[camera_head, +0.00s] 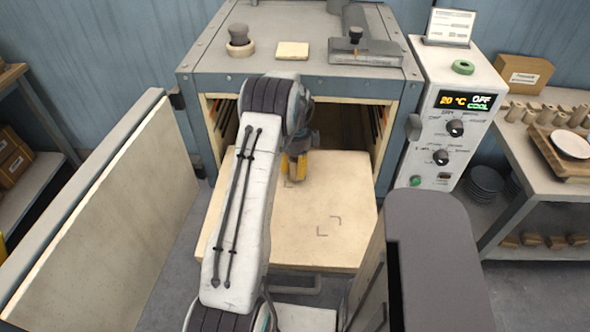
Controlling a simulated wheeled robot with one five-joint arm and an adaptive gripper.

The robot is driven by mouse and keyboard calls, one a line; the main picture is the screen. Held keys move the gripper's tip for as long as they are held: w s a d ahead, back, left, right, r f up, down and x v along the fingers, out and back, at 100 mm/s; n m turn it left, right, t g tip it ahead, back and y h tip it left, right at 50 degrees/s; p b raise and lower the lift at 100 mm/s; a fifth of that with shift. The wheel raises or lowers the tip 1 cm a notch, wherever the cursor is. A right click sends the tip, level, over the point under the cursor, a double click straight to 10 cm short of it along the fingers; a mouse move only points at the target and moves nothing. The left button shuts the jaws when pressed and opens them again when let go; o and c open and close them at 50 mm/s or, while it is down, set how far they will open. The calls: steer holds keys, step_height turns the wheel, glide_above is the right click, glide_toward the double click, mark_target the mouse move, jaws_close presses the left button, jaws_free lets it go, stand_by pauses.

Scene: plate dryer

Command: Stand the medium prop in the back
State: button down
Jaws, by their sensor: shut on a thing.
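My gripper (295,168), with yellow fingers, is low over the far part of the pale shelf (225,225), in front of the open kiln chamber (345,132). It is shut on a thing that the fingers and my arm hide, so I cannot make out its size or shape. Dark corner marks (329,226) outline a spot on the bare right front of the shelf. More marks show partly beside the gripper. My arm covers much of the shelf's left side, and no standing prop shows on the visible part.
The open kiln door (90,215) stands at the left. The control box (455,125) reads 20 °C, OFF and COOL. A side table (535,165) at the right holds several small cylinders (545,114) and a white plate (571,144). The right front of the shelf is clear.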

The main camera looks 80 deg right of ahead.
steer(key=shift+f, duration=0.65)
steer(key=c, duration=0.9)
jaws_free()
steer(key=shift+o, duration=0.2)
steer(key=r+b, duration=0.4)
steer(key=r, duration=0.6)
steer(key=shift+d, duration=0.2)
steer(key=shift+r, duration=1.05)
